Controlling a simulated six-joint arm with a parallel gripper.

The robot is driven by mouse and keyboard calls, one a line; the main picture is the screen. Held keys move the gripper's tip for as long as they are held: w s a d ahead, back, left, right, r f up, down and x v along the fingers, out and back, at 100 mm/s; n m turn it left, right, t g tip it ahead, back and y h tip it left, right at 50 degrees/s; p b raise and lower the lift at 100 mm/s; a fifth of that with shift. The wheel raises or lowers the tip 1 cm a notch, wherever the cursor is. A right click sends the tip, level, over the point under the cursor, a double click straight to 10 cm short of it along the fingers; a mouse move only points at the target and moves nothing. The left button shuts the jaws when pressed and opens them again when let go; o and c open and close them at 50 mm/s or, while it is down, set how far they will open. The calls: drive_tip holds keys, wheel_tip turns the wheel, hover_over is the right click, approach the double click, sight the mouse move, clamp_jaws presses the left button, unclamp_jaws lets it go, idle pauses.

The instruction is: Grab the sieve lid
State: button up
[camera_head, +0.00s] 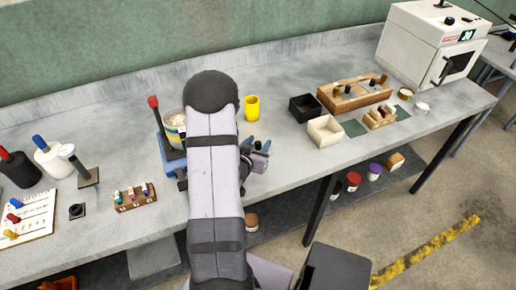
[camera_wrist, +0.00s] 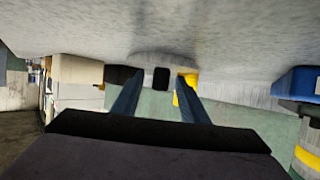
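My gripper (camera_head: 258,158) is low over the front part of the bench, right of the blue stand, with my arm covering much of the area. In the wrist view its two blue fingers (camera_wrist: 159,97) are apart, with no held thing seen between them. A round pale container with a coloured band (camera_head: 175,125) is on the blue stand (camera_head: 172,158), partly hidden by my arm. Its yellow band also shows in the wrist view (camera_wrist: 307,158). I cannot tell whether its top is the sieve lid.
A yellow cup (camera_head: 252,108) stands behind my gripper. A black box (camera_head: 305,107), a cream box (camera_head: 325,131) and a wooden rack (camera_head: 354,95) stand to the right. A small wooden holder (camera_head: 135,197) is left of my arm. A white oven (camera_head: 428,45) is far right.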

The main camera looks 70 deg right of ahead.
sight(258, 143)
clamp_jaws()
drive_tip(key=shift+r, duration=0.1)
drive_tip(key=shift+r, duration=4.9)
